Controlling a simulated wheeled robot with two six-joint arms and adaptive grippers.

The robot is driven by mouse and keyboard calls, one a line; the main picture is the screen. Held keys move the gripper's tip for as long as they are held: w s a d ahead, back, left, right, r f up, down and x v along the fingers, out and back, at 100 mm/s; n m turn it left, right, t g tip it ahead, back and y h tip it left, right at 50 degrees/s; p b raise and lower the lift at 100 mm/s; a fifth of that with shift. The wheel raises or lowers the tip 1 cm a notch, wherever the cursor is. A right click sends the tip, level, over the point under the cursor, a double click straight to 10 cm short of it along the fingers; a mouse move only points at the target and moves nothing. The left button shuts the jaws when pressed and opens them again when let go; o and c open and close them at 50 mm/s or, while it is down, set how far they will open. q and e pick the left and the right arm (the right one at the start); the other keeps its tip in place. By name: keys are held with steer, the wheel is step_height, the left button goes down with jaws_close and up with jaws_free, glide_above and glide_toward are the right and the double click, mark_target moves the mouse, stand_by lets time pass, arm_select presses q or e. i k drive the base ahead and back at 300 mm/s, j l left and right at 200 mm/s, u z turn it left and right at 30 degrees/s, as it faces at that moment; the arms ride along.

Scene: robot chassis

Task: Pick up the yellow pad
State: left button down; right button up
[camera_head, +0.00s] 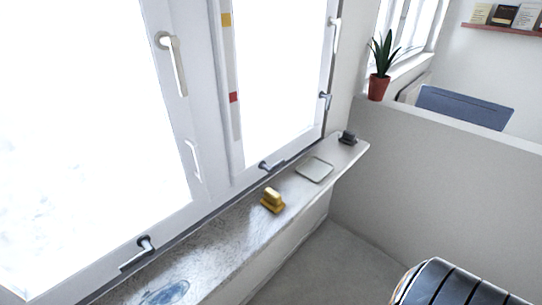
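A small yellow object (272,204), which looks like the yellow pad, sits on the window sill (235,225) near the middle of the head view. It has a flat, wider base and a raised, rounded upper part. Nothing touches it from above, and its top is in plain sight. Neither of my grippers shows in this view.
A pale square plate (315,169) lies farther along the sill, with a small dark object (347,138) beyond it. A blue patterned item (165,294) is at the near end. Window handles (140,252) jut over the sill. A low wall (430,165) carries a potted plant (379,88).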

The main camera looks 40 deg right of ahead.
mark_target(272, 200)
steer(key=z, duration=1.1)
